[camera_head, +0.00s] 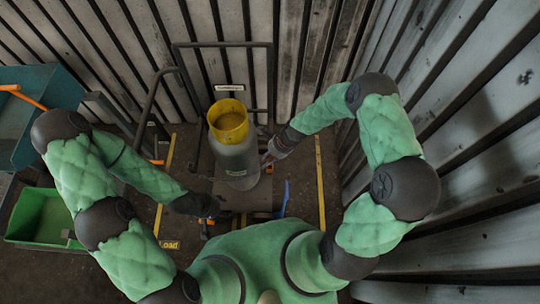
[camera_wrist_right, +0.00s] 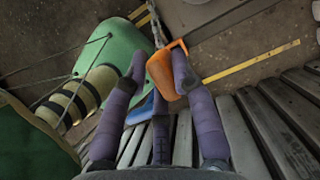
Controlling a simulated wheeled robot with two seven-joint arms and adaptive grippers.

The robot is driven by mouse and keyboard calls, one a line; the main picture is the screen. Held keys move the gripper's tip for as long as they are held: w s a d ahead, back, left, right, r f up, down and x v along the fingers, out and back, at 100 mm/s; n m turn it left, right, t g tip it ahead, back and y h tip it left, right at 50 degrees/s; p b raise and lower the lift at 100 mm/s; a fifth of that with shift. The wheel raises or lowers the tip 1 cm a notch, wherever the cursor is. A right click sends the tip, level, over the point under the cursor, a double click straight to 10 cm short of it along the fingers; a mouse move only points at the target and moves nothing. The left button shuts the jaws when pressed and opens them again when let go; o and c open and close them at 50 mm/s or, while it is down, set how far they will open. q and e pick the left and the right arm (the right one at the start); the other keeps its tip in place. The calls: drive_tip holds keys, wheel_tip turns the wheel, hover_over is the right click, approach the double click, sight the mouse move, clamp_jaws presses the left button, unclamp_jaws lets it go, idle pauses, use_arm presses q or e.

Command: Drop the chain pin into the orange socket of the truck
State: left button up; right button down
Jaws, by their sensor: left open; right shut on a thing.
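The truck (camera_head: 272,90) is a dark tube frame standing against the back wall, holding a grey gas cylinder (camera_head: 238,160) with a yellow top. My right gripper (camera_head: 268,156) is beside the cylinder's right side. In the right wrist view its purple fingers (camera_wrist_right: 158,85) are closed around an orange piece (camera_wrist_right: 163,72) below a metal chain (camera_wrist_right: 156,25). The fingers hide part of this piece; I cannot tell pin from socket there. A small orange part (camera_head: 269,169) shows just below that gripper in the head view. My left gripper (camera_head: 210,211) is open, low left of the cylinder.
A green bin (camera_head: 45,215) and a teal container (camera_head: 45,95) stand at the left. A blue item (camera_head: 284,194) lies right of the cylinder's foot. Yellow floor lines (camera_head: 320,180) flank the truck. Slatted walls (camera_head: 470,90) close the right side and back.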

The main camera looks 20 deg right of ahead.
drive_tip(key=shift+f+b, duration=2.7)
drive_tip(key=shift+f, duration=0.2)
drive_tip(key=shift+f+b, duration=0.35)
drive_tip(key=shift+f, duration=0.3)
drive_tip(key=shift+f, duration=0.15)
drive_tip(key=c, duration=0.9)
unclamp_jaws()
drive_tip(key=shift+c, duration=0.2)
drive_tip(key=v, duration=1.2)
drive_tip(key=shift+s, duration=0.1)
